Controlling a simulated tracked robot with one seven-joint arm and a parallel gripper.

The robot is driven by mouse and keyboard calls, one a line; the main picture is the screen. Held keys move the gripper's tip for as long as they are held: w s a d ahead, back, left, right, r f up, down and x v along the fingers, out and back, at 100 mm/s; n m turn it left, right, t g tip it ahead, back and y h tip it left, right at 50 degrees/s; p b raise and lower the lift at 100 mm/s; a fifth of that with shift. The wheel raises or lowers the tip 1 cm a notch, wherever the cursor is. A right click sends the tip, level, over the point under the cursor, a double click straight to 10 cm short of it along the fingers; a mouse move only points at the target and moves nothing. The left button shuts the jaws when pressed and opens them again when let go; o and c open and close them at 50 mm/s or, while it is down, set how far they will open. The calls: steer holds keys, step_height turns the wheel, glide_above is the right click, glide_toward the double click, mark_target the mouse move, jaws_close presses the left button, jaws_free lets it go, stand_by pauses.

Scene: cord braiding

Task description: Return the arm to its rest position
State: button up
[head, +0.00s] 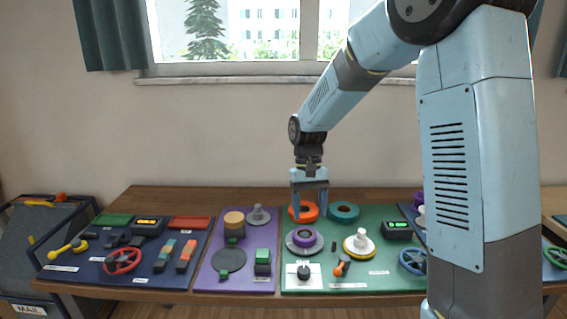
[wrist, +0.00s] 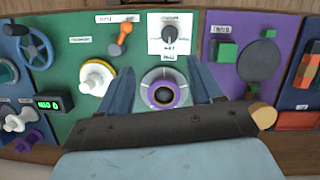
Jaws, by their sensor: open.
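My gripper (head: 310,212) hangs pointing down over the back of the green panel (head: 375,281), in front of the orange ring (head: 302,218). Its two blue fingers are spread with nothing between them; they also show in the wrist view (wrist: 160,68). Beyond the fingertips lies a purple ring (wrist: 163,94) on a grey round base, apart from the fingers. My blue arm reaches in from the upper right and bends down to the gripper. The orange ring is partly covered by the fingers in the head view.
A purple panel (head: 208,278) and a dark blue panel (head: 100,273) lie left. The window (head: 240,32) is behind; air above the panels is clear.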

steer(key=s+d+r+t, duration=0.4)
steer(key=s+d+r, duration=0.5)
steer(key=r, duration=0.3)
steer(key=s+d+r+t, duration=0.2)
steer(key=s+d, duration=0.1)
steer(key=s, duration=0.3)
steer(key=s+d+r+m+t, duration=0.1)
steer(key=s+d+r+t, duration=0.1)
steer(key=s, duration=0.5)
steer(key=shift+d+m+t, duration=0.3)
steer(key=shift+d+t, duration=0.2)
steer(key=shift+d, duration=0.05)
